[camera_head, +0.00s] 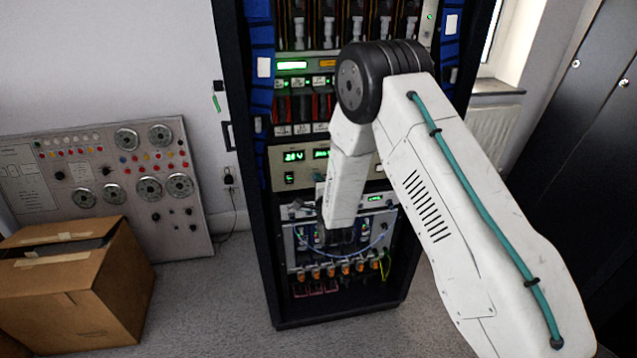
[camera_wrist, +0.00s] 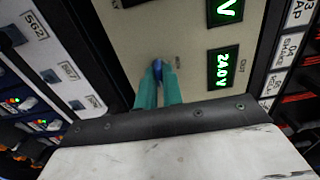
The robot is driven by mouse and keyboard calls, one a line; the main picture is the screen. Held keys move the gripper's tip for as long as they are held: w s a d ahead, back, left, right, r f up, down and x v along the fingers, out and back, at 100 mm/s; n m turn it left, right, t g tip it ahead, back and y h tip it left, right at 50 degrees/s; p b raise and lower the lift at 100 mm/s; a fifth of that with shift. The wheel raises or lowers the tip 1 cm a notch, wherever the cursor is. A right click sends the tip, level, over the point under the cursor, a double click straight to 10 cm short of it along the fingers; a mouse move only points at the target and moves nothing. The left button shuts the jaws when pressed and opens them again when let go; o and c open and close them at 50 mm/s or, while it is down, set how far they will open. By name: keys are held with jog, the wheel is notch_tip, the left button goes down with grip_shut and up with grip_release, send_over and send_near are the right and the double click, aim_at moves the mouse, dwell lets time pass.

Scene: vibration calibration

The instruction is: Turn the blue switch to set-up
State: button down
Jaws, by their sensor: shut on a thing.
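The blue switch (camera_wrist: 158,66) shows in the wrist view as a small blue knob on a beige panel (camera_wrist: 150,25). My gripper (camera_wrist: 158,80) has two teal fingers, shut on the switch from either side. Most of the switch is hidden between the fingertips. The small dark labels around it are too blurred to read, so I cannot tell which setting it points at.
A green display (camera_wrist: 223,67) reading 24.0 V sits right of the switch. A black rack (camera_head: 258,200) surrounds the panel. Lower modules carry a blue cable (camera_head: 340,256). A cardboard box (camera_head: 115,290) and a grey control board (camera_head: 95,170) stand left. Grey floor lies clear in front.

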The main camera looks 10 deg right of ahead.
dwell(0.3)
jog(key=c, duration=1.5)
grip_release()
jog(key=shift+c, duration=0.2)
jog(key=s, duration=0.7)
jog(key=shift+s, duration=0.4)
